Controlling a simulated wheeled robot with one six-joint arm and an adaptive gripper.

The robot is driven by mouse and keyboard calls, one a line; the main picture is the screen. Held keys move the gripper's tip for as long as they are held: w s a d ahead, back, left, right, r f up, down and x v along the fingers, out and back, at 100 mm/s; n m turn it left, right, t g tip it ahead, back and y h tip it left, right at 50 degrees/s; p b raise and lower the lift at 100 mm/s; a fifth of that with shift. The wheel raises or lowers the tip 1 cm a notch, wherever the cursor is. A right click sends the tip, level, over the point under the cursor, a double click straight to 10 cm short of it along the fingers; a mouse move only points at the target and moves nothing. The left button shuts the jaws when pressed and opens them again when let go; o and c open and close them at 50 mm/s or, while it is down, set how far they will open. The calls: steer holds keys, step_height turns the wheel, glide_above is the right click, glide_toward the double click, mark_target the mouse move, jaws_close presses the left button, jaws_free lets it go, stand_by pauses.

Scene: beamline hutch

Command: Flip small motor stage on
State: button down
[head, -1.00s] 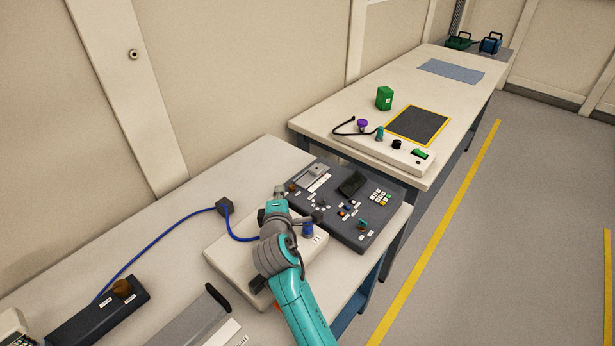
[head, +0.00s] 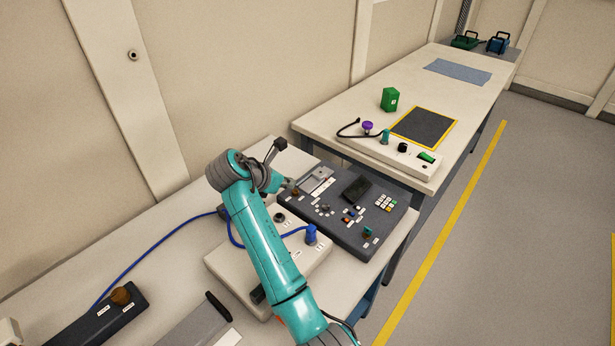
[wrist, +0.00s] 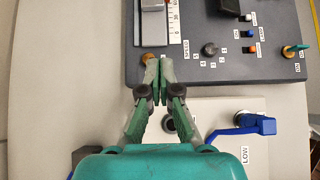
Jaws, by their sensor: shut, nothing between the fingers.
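The dark grey control panel (head: 337,238) lies on the near bench and fills the top of the wrist view (wrist: 215,74). My gripper (wrist: 157,66) is shut and empty, its tips at the panel's near edge. In the head view my gripper (head: 289,185) is at the panel's left end. A brown-orange knob (wrist: 148,57) is just left of the fingertips and partly hidden by them; I cannot tell whether they touch. A teal lever (wrist: 294,48) with an orange base stands at the panel's right, also in the head view (head: 367,231). I cannot read which control is the small motor stage.
A round selector (wrist: 210,49) marked SPEED and a slider (wrist: 153,20) are on the panel. A pale box with a blue valve handle (wrist: 255,125) stands close by, under my arm. The far bench (head: 450,95) holds a green block and another panel.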

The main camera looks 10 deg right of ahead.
mark_target(319, 181)
steer(key=x, duration=1)
steer(key=shift+s, duration=0.2)
steer(key=shift+w+d+f, duration=0.1)
steer(key=shift+w+d, duration=0.6)
steer(key=shift+d, duration=0.35)
steer(key=shift+w+d, duration=0.5)
steer(key=shift+d, duration=0.15)
